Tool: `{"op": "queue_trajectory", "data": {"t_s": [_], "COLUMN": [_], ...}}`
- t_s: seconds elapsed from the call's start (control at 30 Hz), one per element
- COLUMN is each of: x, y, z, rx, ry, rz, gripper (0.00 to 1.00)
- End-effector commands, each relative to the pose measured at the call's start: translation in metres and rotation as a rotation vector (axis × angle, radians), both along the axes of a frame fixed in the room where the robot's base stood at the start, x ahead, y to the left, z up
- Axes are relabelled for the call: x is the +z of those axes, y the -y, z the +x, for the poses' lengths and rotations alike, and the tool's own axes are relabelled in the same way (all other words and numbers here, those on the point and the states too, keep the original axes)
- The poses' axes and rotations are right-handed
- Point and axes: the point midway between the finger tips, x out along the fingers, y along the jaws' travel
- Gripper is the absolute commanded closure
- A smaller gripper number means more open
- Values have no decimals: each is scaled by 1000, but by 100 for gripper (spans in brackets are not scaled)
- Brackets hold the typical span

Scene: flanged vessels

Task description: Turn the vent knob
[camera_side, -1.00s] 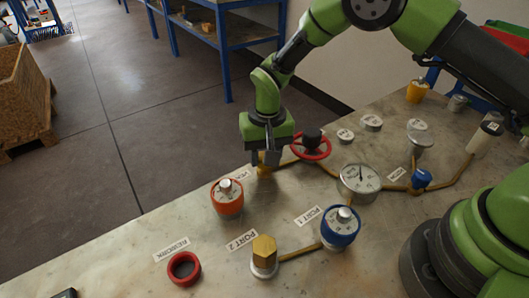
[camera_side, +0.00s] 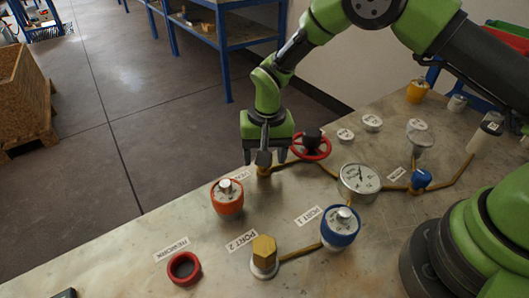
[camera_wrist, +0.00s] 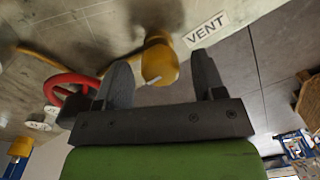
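The vent knob is a yellow-gold knob (camera_wrist: 160,62) with a white line on it, beside the VENT label (camera_wrist: 206,28) in the wrist view. In the side view the knob (camera_side: 263,169) stands at the bench's far edge, below my gripper, its upper part in shade. My gripper (camera_side: 265,159) points down over it. In the wrist view my gripper (camera_wrist: 161,65) has its fingers spread wide, with the knob between them and gaps on both sides. It is open and holds nothing.
A red handwheel (camera_side: 311,146) stands close right of my gripper. A gauge (camera_side: 358,179), an orange-capped vessel (camera_side: 227,197), a blue-capped vessel (camera_side: 340,228), a brass hex cap (camera_side: 264,251) and a red ring (camera_side: 184,268) are nearer. The front-left bench is mostly clear.

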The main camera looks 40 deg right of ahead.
Motion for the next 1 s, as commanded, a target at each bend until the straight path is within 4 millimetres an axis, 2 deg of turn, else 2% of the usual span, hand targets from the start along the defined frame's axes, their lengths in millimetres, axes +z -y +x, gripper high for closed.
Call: {"op": "queue_trajectory", "data": {"t_s": [0.23,0.33,0.7,0.83,1.0], "x": [1,9,78,93,99], "y": [0,0,3,4,4], "z": [0,0,-1,-2,-2], "rx": [2,2,1,1,1], "ry": [0,2,4,2,0], "rz": [0,0,0,0,-1], "gripper": [37,37,37,37,37]}}
